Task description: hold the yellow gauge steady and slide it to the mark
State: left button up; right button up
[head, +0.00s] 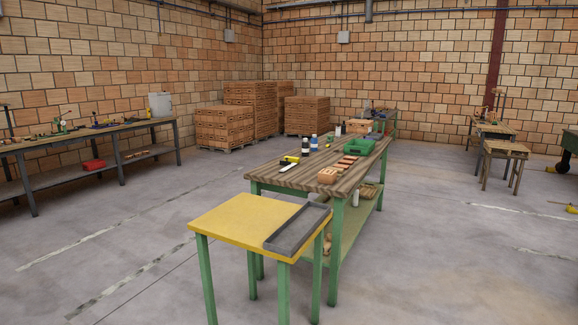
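A small yellow and black object (290,159), which may be the yellow gauge, lies near the left edge of the wooden workbench (322,177). A pale flat strip (288,168) lies just in front of it. At this distance I cannot tell whether they touch. I cannot make out a mark on the bench. Neither of my grippers is in view.
A yellow-topped table (235,219) with a grey tray (297,228) stands against the workbench's near end. Bricks (327,175), bottles (314,141) and a green bin (360,147) sit on the workbench. Brick pallets (224,127) stand behind.

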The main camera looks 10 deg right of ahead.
aim_at(283, 163)
jog(key=i+j+u, duration=0.25)
jog(key=i, duration=0.25)
jog(key=i+u, duration=0.25)
jog(key=i, duration=0.3)
jog(key=i+l+u, duration=0.1)
jog(key=i+u, duration=0.15)
jog(key=i, duration=0.25)
jog(key=i+l+u, duration=0.25)
jog(key=i, duration=0.3)
jog(key=i+l+u, duration=0.25)
jog(key=i, duration=0.25)
jog(key=i+j, duration=0.15)
jog(key=i, duration=0.4)
jog(key=i+j, duration=0.15)
jog(key=i, duration=0.45)
jog(key=i+j+u, duration=0.1)
jog(key=i, duration=0.45)
jog(key=i+l+z, duration=0.25)
jog(key=z, duration=0.25)
jog(key=i+z, duration=1)
jog(key=i+j+z, duration=0.25)
jog(key=z, duration=0.2)
